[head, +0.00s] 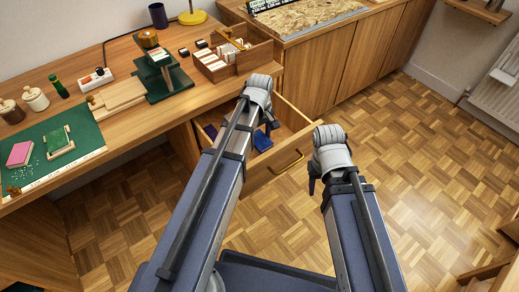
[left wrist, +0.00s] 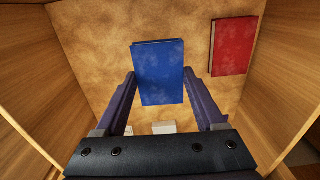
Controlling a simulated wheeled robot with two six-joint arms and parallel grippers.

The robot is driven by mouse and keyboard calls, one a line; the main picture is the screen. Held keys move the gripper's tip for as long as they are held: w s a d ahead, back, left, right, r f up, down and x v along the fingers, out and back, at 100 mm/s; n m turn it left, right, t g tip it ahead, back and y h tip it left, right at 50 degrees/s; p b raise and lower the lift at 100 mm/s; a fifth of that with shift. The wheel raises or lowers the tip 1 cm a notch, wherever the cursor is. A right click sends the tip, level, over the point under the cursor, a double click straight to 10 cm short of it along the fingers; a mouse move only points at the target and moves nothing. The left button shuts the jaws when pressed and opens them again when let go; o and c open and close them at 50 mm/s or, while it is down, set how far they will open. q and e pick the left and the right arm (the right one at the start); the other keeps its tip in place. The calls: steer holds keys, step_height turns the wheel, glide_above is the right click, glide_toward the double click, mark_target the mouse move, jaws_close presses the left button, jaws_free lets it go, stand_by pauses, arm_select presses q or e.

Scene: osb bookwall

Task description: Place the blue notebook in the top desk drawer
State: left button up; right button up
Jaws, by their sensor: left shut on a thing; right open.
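The blue notebook (left wrist: 160,72) is between the two fingers of my left gripper (left wrist: 160,88), which is shut on it. In the head view, the notebook (head: 262,141) shows just below the left gripper (head: 265,127), inside the open desk drawer (head: 285,172). In the left wrist view, wooden drawer walls (left wrist: 285,75) stand on both sides, with a mottled tan floor below. I cannot tell whether the notebook touches that floor. My right gripper (head: 313,182) is open and empty, to the right of the drawer front.
A red notebook (left wrist: 233,46) lies on the drawer floor, right of the blue one. Small white items (left wrist: 162,127) lie near the gripper's base. The desk top (head: 140,122) holds a green mat (head: 85,140), jars and a wooden organiser (head: 255,55). Parquet floor to the right is clear.

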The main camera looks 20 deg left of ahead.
mark_target(260, 140)
arm_select(q)
steer(key=shift+f, duration=0.15)
step_height(260, 140, down, 4)
steer(key=b, duration=0.3)
steer(key=shift+b, duration=0.35)
steer(key=o, duration=1.5)
step_height(260, 140, up, 12)
steer(key=p, duration=1.2)
steer(key=shift+r, duration=0.2)
